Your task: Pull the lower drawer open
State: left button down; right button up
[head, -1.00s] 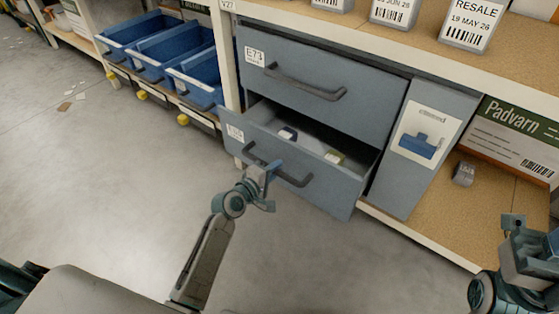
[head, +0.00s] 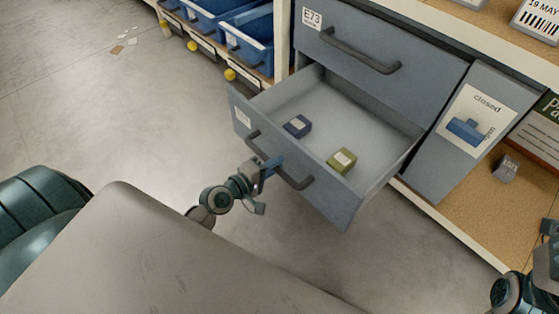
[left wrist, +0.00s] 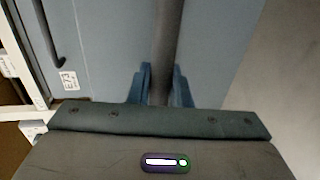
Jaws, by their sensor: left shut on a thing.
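The lower drawer (head: 325,204) is grey-blue and stands well out from the cabinet, showing its pale inside. A dark blue box (head: 297,126) and an olive-green box (head: 342,160) lie in it. My left gripper (head: 272,165) is shut on the drawer's dark bar handle (head: 296,183). In the left wrist view the handle (left wrist: 167,45) runs between the two blue fingers (left wrist: 160,88). The upper drawer (head: 390,40) is shut above. My right gripper is partly in view at the right edge (head: 548,235); its jaws cannot be made out.
A small grey block (head: 505,168) lies on the wooden lower shelf (head: 455,226). Blue bins (head: 247,40) stand at the upper left. The floor (head: 120,110) to the left is mostly clear.

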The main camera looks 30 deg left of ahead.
pick_arm(q)
jog(key=c, duration=1.4)
grip_release()
jog(key=shift+o, duration=0.2)
jog(key=v, duration=1)
jog(key=shift+s, duration=0.4)
jog(key=shift+a, duration=0.1)
